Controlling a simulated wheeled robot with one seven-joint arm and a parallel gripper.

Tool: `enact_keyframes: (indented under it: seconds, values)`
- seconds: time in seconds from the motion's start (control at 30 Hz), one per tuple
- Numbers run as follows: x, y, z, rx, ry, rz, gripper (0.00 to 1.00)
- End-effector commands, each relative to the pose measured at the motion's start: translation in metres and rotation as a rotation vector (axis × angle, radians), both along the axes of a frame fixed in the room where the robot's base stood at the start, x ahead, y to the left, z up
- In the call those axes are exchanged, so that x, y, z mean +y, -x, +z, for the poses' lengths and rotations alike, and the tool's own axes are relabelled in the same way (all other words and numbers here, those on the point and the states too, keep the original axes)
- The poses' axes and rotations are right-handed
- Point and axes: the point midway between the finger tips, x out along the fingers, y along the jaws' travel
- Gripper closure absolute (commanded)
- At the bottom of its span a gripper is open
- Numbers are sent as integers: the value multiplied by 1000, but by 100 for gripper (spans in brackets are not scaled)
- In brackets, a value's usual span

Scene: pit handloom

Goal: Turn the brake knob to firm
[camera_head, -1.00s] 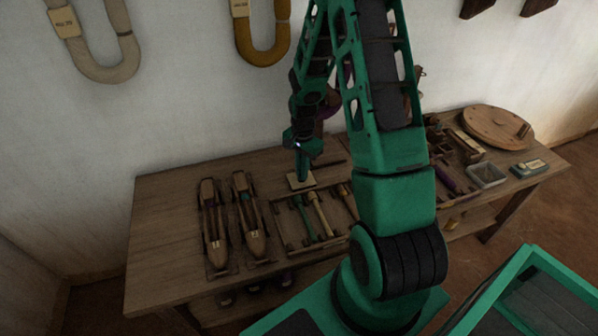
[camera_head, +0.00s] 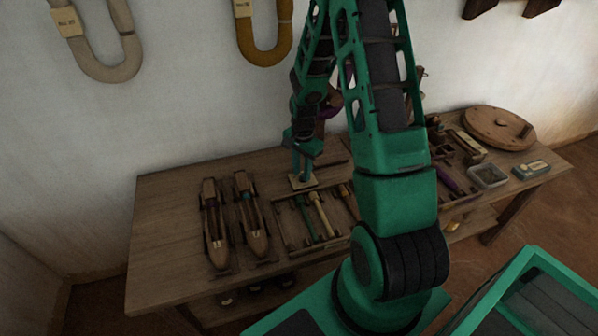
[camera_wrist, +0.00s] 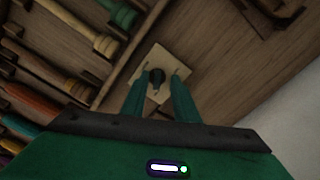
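The brake knob (camera_wrist: 156,76) is a small dark round knob on a pale square plate (camera_wrist: 177,60) lying on the wooden table. My gripper (camera_wrist: 160,80) points down at the plate, with its two green fingers apart on either side of the knob in the wrist view. I cannot tell whether the fingers touch the knob. In the head view my gripper (camera_head: 302,176) is at the plate (camera_head: 311,182), and its fingers hide the knob. No firm or soft marking on the plate is readable.
A rack of coloured bobbins (camera_head: 321,214) stands just in front of the plate. Two wooden shuttles (camera_head: 250,215) lie to the left. A round wooden disc (camera_head: 499,128) and a metal tray (camera_head: 488,177) are at the right. The table's left end is bare.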

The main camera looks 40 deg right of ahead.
Motion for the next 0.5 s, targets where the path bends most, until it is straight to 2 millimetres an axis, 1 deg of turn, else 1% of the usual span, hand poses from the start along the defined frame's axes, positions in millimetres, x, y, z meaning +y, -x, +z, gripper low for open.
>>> enact_keyframes:
  seconds: [0.13,0.27,0.5]
  values:
    - [-1,0,4,0,2,-2,73]
    - [-2,0,18,-1,3,-2,73]
    - [-1,-2,63,-3,2,-1,73]
